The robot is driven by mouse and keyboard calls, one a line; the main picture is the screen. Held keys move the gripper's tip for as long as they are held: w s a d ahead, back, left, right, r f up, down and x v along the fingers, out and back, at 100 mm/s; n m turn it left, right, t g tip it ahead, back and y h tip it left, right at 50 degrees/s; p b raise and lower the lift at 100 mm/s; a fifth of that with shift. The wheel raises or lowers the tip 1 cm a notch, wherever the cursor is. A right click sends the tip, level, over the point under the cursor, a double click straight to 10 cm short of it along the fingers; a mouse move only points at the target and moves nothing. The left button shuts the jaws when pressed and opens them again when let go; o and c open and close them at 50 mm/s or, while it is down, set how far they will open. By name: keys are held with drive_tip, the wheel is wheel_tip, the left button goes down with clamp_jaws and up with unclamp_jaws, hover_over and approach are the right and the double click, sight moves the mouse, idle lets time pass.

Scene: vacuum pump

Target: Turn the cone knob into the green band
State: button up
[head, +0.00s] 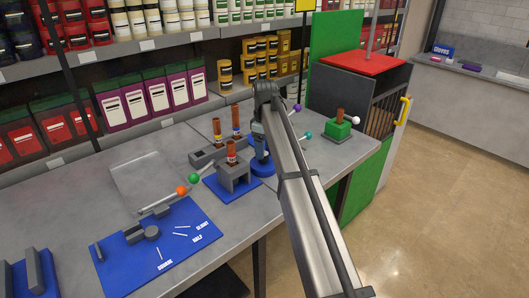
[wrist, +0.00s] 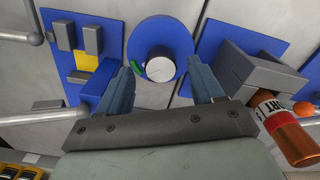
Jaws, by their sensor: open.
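The cone knob (wrist: 159,69) shows in the wrist view as a pale round top within a dark ring, on a round blue plate. The green band (wrist: 137,69) is a short arc on the plate at the knob's left. Any pointer on the knob is too small to read. My gripper (wrist: 163,82) is open, with one blue-grey finger on each side of the knob. I see no clear contact with it. In the head view my gripper (head: 262,138) points down over the round blue plate (head: 263,166), and my arm hides the knob there.
A grey block (head: 234,173) with a copper cylinder stands close to the left of the plate in the head view. A green block (head: 337,131) with another cylinder stands to the right. A blue panel (head: 160,245) with grey parts lies at the front left. Stocked shelves line the back.

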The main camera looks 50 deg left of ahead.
wheel_tip(320, 180, up, 11)
idle(0.4)
drive_tip(key=shift+r, duration=0.1)
idle(0.3)
